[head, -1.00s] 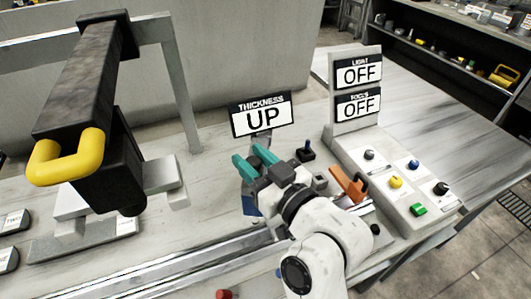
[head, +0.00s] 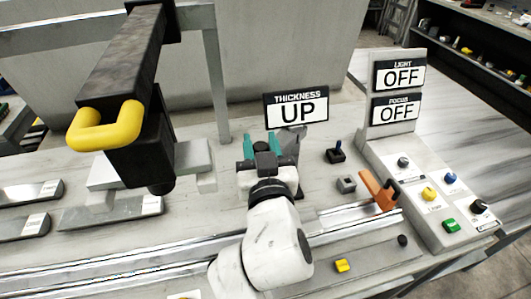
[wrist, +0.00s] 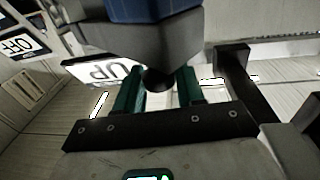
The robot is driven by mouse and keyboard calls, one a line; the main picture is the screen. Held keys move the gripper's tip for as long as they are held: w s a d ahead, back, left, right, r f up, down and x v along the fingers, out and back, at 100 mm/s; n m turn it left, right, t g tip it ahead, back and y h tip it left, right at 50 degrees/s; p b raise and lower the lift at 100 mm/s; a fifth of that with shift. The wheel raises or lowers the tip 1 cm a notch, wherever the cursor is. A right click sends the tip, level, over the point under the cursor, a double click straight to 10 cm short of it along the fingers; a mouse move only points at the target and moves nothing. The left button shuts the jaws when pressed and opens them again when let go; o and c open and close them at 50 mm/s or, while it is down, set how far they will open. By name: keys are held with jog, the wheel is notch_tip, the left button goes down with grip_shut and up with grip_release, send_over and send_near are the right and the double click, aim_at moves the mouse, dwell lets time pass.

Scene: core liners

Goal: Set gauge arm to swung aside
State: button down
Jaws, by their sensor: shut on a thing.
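My gripper (head: 261,148), with teal fingers, is in front of the THICKNESS sign (head: 297,108), which reads UP. In the wrist view, a blue body with a grey lower part (wrist: 140,42) is close above the gripper (wrist: 158,92). A dark round knob (wrist: 157,80) at its lower end lies between the two teal fingers, and the gripper is shut on it. This looks like the gauge arm. In the head view my gripper and wrist hide most of it; a dark part (head: 297,142) shows below the sign.
A black arm with a yellow handle (head: 106,127) hangs at left. Metal rails (head: 340,222) run across the front. An orange lever (head: 378,190), a small joystick (head: 337,154) and a button panel (head: 440,195) are at right. The LIGHT (head: 398,75) and FOCUS (head: 397,108) signs read OFF.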

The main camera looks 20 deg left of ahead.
jog(key=shift+a+f+h+b, duration=0.1)
jog(key=shift+a+h+b, duration=0.15)
jog(key=shift+h+b, duration=0.1)
dwell(0.3)
jog(key=c, duration=0.9)
grip_release()
jog(key=shift+o, duration=0.2)
jog(key=b+v, duration=0.1)
jog(key=v, duration=0.9)
jog(key=shift+s+d+f, duration=0.15)
jog(key=shift+s+d, duration=0.05)
jog(key=shift+s, duration=0.15)
jog(key=shift+c, duration=0.4)
